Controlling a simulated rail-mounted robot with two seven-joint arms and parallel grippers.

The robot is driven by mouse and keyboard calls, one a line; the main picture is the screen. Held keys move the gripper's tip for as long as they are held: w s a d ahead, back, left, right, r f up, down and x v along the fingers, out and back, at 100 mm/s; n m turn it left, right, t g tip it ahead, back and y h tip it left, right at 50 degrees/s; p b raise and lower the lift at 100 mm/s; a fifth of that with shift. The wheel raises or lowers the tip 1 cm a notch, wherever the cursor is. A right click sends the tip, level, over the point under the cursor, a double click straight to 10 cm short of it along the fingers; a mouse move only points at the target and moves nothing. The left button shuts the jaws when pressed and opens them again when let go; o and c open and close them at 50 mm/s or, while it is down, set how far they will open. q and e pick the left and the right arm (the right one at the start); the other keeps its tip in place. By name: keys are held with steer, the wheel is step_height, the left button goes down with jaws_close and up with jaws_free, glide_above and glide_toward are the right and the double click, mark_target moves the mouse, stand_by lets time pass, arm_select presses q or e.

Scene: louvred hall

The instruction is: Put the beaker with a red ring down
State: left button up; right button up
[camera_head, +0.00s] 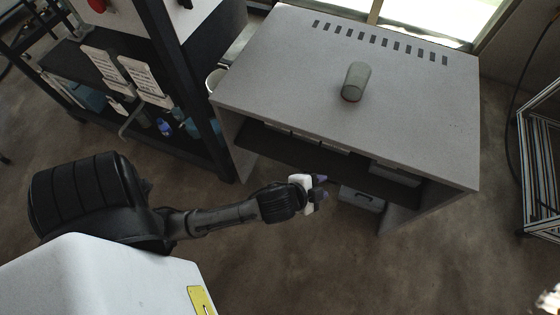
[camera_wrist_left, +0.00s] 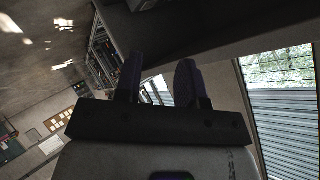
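A grey-green, see-through beaker (camera_head: 356,80) is on the grey desk top (camera_head: 420,120) in the head view, near the middle. Its lower end looks darker; I cannot make out a red ring, nor tell surely whether it stands or lies. My left gripper (camera_head: 322,188) is below and in front of the desk's front edge, well apart from the beaker. In the left wrist view its two dark fingers (camera_wrist_left: 158,85) are spread with nothing between them. The beaker does not show in that view. My right gripper is not in view.
A dark shelf unit (camera_head: 165,60) stands left of the desk. Under the desk top are a shelf with boxes (camera_head: 395,172) and a grey case (camera_head: 362,199). A metal frame (camera_head: 540,170) stands at the right. The desk top around the beaker is clear.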

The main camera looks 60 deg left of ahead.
arm_select(q)
steer(key=shift+o, duration=0.8)
steer(key=s+f+n+g, duration=0.2)
steer(key=s+g, duration=0.1)
steer(key=s, duration=0.5)
steer(key=s+a+f+n+g, duration=0.1)
steer(key=s+f+n+g, duration=0.2)
steer(key=s, duration=0.5)
steer(key=shift+s+a+f+n+g+h, duration=0.15)
steer(key=shift+s+a+n+g+h, duration=0.15)
steer(key=shift+g, duration=0.5)
steer(key=o, duration=0.3)
steer(key=shift+s, duration=0.4)
steer(key=o, duration=0.6)
steer(key=shift+o, duration=0.2)
steer(key=shift+w, duration=0.1)
